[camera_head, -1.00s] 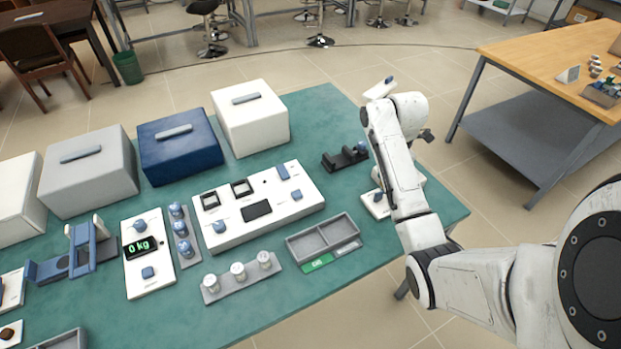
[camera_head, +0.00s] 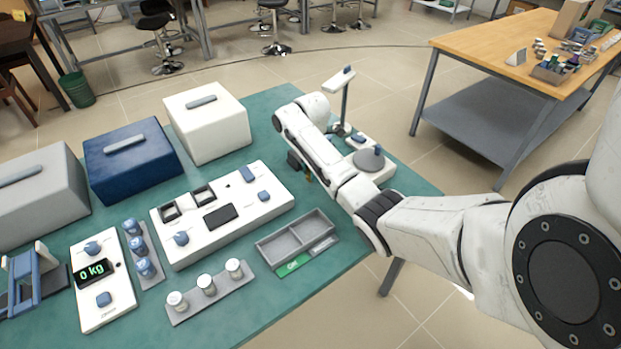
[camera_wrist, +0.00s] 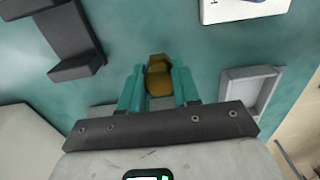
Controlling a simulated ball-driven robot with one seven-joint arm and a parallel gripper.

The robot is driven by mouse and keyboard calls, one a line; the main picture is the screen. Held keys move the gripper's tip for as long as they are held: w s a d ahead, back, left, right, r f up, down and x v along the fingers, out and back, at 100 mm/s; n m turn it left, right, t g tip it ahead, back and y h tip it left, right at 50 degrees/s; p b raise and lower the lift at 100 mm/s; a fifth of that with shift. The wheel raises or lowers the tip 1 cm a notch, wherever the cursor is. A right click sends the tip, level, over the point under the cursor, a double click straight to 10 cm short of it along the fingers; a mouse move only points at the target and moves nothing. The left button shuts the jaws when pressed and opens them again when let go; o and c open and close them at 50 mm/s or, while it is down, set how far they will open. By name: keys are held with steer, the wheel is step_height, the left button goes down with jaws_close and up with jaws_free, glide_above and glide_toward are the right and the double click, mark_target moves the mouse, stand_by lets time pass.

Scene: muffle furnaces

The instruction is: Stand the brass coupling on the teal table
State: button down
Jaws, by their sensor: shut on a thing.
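The brass coupling (camera_wrist: 159,76) shows in the wrist view between the teal fingers of my gripper (camera_wrist: 158,90), which is shut on it. In the head view a small brass-coloured bit of the coupling (camera_head: 308,177) shows below my gripper (camera_head: 301,168), largely hidden by my arm. The coupling is over the teal table (camera_head: 235,318), whose surface (camera_wrist: 195,50) surrounds it in the wrist view. I cannot tell whether the coupling touches the table or is held just above it.
A grey divided tray (camera_head: 297,240) lies near the gripper, at right in the wrist view (camera_wrist: 250,90). A dark stand (camera_wrist: 75,40) is at upper left there. A white panel (camera_head: 222,213), a white box (camera_head: 207,122) and a white device (camera_head: 372,170) stand around. Bare teal surface lies between.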

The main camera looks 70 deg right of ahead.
steer(key=shift+w+f, duration=0.15)
steer(key=shift+f, duration=1.6)
steer(key=shift+f, duration=0.15)
steer(key=c, duration=0.8)
jaws_free()
step_height(320, 180, up, 12)
steer(key=shift+r, duration=0.15)
